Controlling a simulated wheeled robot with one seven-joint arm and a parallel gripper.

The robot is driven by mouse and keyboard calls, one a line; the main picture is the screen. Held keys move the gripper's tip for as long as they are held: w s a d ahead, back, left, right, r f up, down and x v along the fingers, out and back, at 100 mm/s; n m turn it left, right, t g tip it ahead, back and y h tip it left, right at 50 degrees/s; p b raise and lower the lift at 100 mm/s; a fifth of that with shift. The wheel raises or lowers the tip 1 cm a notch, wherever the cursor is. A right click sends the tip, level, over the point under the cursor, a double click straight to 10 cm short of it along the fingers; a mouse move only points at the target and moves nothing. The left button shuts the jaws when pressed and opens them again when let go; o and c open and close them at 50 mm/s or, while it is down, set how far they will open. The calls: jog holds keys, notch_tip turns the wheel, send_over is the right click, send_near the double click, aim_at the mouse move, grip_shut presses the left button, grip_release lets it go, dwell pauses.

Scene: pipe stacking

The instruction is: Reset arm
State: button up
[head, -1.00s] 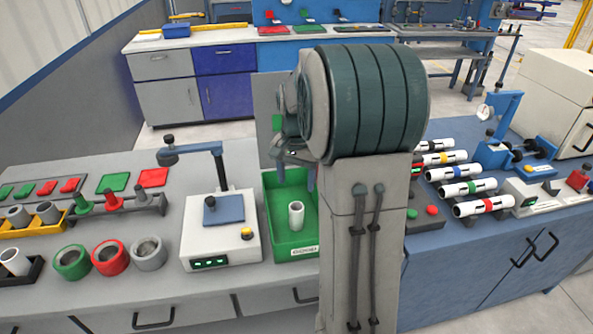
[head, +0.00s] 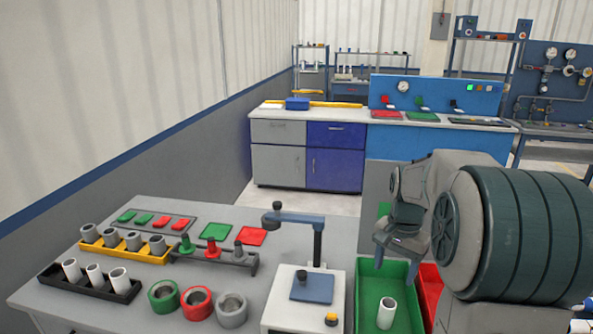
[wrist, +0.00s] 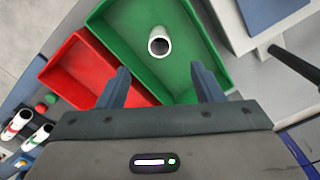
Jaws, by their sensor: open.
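My gripper (wrist: 160,88) is open and empty in the wrist view, its two fingers apart above the green bin. In the head view my gripper (head: 402,258) hangs above the same green bin (head: 410,280). A white pipe (wrist: 159,42) stands in the green bin, seen from above, apart from the fingers. It also shows in the head view (head: 387,312). My arm hides part of the bench on the right of the head view.
A red bin (wrist: 78,72) adjoins the green one. A white test device (head: 300,310) with a raised arm stands left of the bins. White pipes sit in a black rack (head: 90,283), and grey ones in a yellow rack (head: 125,250). Coloured rings (head: 197,303) lie nearby.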

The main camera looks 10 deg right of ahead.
jog(key=s+a+n+t, duration=0.1)
jog(key=s+a+n, duration=0.3)
jog(key=s, duration=0.5)
jog(key=s+a+n+t, duration=0.1)
jog(key=s+a+n, duration=0.4)
jog(key=s+a, duration=0.4)
jog(key=shift+s+a+r+t, duration=0.15)
jog(key=shift+r+t, duration=0.25)
jog(key=shift+r, duration=0.05)
